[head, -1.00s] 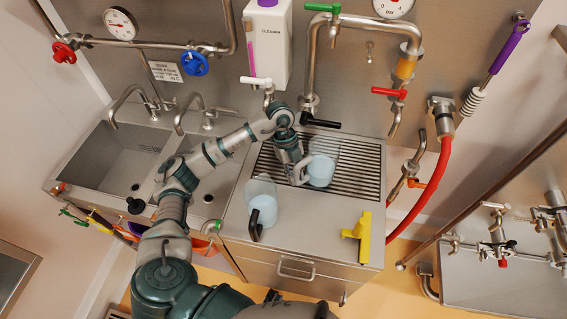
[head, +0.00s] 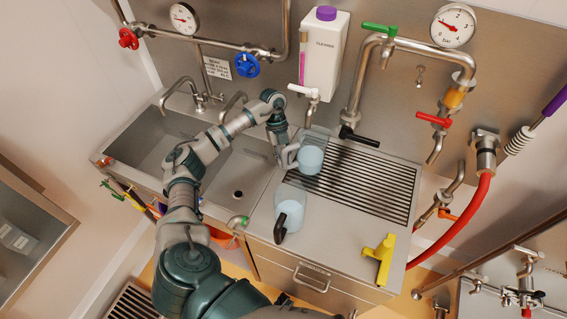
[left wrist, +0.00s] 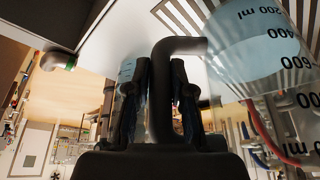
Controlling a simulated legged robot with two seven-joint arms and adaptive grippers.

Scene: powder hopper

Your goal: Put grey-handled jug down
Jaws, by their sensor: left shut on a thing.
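The grey-handled jug (head: 312,158), clear with pale blue liquid, is at the left end of the slatted drainer. My left gripper (head: 284,157) is shut on its handle from the left. In the left wrist view the handle (left wrist: 180,46) runs between my left gripper's dark fingers (left wrist: 160,100), and the jug's wall with its ml marks (left wrist: 265,50) fills the upper right. The jug looks upright; I cannot tell whether its base touches the surface. My right gripper is not in view.
A black-handled jug (head: 291,212) stands on the steel worktop (head: 335,228) just in front of the held jug. A yellow tool (head: 380,258) is at the front right. The slatted drainer (head: 372,185) is clear on its right. Sinks (head: 160,140) lie left; taps and pipes (head: 350,120) are behind.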

